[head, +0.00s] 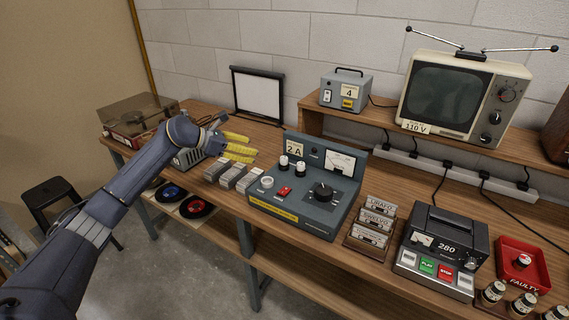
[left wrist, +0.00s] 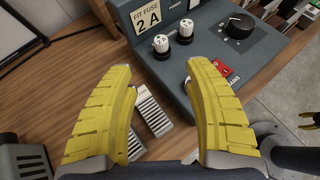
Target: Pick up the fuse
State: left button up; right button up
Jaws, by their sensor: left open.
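My left gripper (head: 240,146) is open, its yellow fingers spread above the bench beside the grey-blue fuse tester panel (head: 318,212). In the left wrist view its fingers (left wrist: 160,80) are apart with nothing between the tips. Beyond and below them lie small grey ribbed boxes with pale tops (left wrist: 152,112), which also show as a row in the head view (head: 233,176). I cannot make out a loose fuse for certain. The panel carries a "FIT FUSE 2 A" card (left wrist: 148,17) and two white-topped black posts (left wrist: 161,43).
A red switch (head: 285,191) and a black knob (head: 323,191) sit on the panel. Cassette cases (head: 376,221), a black recorder (head: 441,248) and a red "FAULTY" tray (head: 522,268) stand to its right. The bench's front edge lies close to the grey boxes.

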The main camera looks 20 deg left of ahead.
aim_at(283, 158)
pick_arm(q)
jog(key=x, duration=1.5)
jog(key=shift+d, duration=0.1)
grip_shut()
dwell(0.3)
